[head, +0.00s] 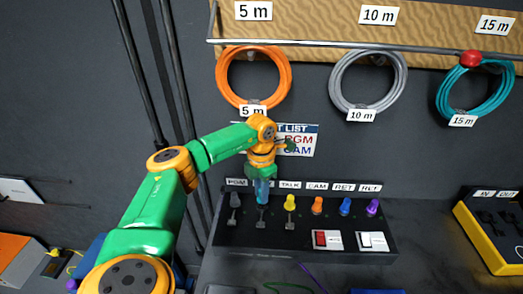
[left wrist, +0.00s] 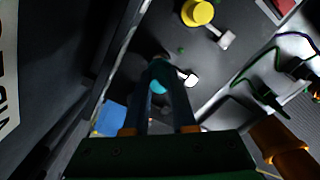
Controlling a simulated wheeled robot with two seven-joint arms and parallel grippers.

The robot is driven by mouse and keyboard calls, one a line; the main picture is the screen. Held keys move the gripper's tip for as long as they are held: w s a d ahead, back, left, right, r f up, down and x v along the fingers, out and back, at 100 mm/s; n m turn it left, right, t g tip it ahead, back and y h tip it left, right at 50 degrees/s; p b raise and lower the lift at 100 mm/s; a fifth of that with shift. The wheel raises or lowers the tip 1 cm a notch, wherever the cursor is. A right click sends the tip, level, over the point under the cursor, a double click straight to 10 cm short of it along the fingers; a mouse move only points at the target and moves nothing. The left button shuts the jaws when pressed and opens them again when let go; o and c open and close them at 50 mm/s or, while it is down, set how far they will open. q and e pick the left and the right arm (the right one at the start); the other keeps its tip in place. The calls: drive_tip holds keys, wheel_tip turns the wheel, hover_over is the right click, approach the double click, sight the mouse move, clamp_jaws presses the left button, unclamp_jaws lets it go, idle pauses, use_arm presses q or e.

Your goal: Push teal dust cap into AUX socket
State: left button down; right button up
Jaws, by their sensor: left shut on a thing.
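My left gripper (head: 262,193) points down at the sloped connector panel (head: 300,235), over the second position from the left, between the PGM and TALK labels. Its fingers hide the label there, so I cannot read AUX. In the left wrist view the left gripper (left wrist: 161,72) is shut on the teal dust cap (left wrist: 158,87), which shows between the fingers. The fingertips are at or very close to the panel face. I cannot tell how far the cap sits in the socket. My right gripper is not in view.
A dark grey cap (head: 235,199) under PGM and a yellow cap (head: 290,202) under TALK flank the gripper closely. Orange, blue and purple caps stand further right. A red switch (head: 327,240) and white switch (head: 373,241) are below. Coiled cables (head: 254,78) hang behind.

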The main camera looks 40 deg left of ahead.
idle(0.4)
use_arm(q)
drive_tip(key=shift+f+b, duration=0.7)
drive_tip(key=shift+f, duration=0.45)
drive_tip(key=c, duration=0.7)
unclamp_jaws()
drive_tip(key=shift+o, duration=0.2)
wheel_tip(320, 180, up, 7)
drive_tip(key=shift+f+b, duration=0.2)
drive_tip(key=shift+b, duration=0.35)
drive_tip(key=shift+r, duration=0.3)
